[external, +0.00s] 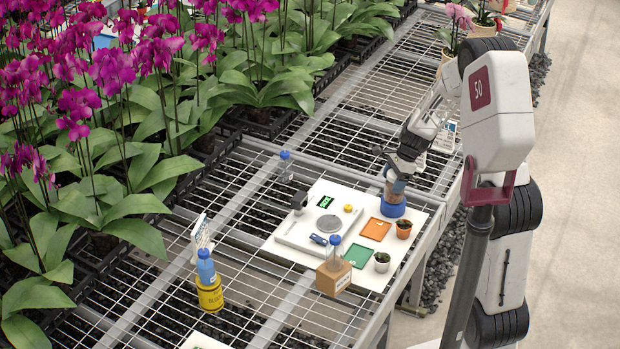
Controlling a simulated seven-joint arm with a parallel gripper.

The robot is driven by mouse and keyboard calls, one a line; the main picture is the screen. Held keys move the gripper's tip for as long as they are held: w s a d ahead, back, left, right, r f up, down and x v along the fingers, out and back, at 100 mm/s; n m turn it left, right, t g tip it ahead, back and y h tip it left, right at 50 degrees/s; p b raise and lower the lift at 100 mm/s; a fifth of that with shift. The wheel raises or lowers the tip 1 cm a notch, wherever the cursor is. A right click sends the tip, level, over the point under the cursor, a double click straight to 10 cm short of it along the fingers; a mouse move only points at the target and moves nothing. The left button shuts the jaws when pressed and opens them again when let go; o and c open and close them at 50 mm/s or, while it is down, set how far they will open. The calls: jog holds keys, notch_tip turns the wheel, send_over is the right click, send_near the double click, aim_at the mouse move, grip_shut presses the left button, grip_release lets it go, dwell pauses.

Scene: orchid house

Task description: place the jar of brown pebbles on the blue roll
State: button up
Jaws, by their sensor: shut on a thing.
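The jar of brown pebbles (389,194) is upright, with its blue cap (398,184) at my gripper's fingers. My gripper (397,178) points down and is shut on the jar near its top. The blue roll (392,210) stands on the white board, directly below the jar. The jar's bottom appears to be at the roll's top; I cannot tell whether it touches or is slightly above.
Orange (376,229) and green (359,255) trays and two small potted plants (403,228) are close by on the white board (277,247). A scale (306,235) is to the left. A blue bottle (206,268) stands on a yellow roll (210,296); a bottle (335,250) is at a cardboard box (333,279).

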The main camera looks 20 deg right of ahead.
jog(key=shift+f, duration=0.1)
jog(key=o, duration=1.2)
jog(key=v, duration=1.2)
